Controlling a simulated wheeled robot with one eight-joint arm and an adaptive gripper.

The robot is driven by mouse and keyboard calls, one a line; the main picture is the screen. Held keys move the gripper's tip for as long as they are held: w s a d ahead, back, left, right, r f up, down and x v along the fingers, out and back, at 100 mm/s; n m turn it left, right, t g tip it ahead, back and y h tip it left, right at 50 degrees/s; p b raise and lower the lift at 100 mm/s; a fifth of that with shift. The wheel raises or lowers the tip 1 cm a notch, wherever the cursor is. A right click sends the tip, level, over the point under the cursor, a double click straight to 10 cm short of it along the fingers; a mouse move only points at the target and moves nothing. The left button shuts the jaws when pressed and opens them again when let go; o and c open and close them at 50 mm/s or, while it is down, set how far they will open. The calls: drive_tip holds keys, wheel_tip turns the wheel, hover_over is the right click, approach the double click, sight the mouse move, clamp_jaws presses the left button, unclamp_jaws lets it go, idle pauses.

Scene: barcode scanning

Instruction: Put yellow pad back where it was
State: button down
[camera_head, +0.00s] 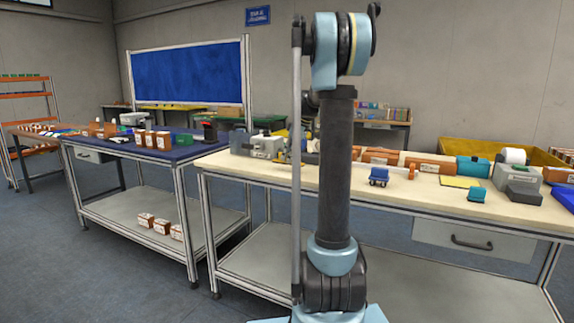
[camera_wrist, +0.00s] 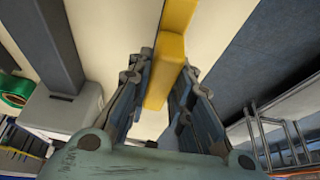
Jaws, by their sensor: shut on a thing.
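In the wrist view my gripper (camera_wrist: 158,80) is shut on a yellow block-like thing, which I take for the yellow pad (camera_wrist: 168,55). A yellow length shows beyond the fingers to the top edge; I cannot tell whether it is one piece with the block. In the head view my arm stands in front of the right-hand bench, and my gripper and the held pad cannot be made out.
A blue cart-like thing (camera_head: 379,176) stands near the bench front. Orange-brown boxes (camera_head: 428,163), a teal block (camera_head: 473,167) and a grey device (camera_head: 516,178) stand around the yellow square. In the wrist view a grey box (camera_wrist: 62,108) and a green roll (camera_wrist: 14,88) are at left.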

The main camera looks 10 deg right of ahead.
drive_tip(key=shift+f, duration=1.4)
drive_tip(key=c, duration=1.4)
unclamp_jaws()
drive_tip(key=shift+f, duration=0.1)
drive_tip(key=shift+c, duration=0.2)
drive_tip(key=v, duration=1.2)
drive_tip(key=s+a+f+m+h, duration=0.1)
drive_tip(key=s+a+f+m, duration=0.15)
drive_tip(key=s, duration=0.45)
drive_tip(key=s+a+f+m, duration=0.1)
drive_tip(key=s+f, duration=0.2)
drive_tip(key=s, duration=0.4)
drive_tip(key=s+a+f+m+h, duration=0.1)
drive_tip(key=s+f, duration=0.1)
drive_tip(key=s, duration=0.5)
drive_tip(key=s+f+m+h, duration=0.1)
drive_tip(key=s+f+m, duration=0.5)
drive_tip(key=s+f, duration=1.2)
drive_tip(key=shift+s+a+f+g+h, duration=0.3)
drive_tip(key=shift+s+h, duration=0.1)
drive_tip(key=shift+s, duration=0.65)
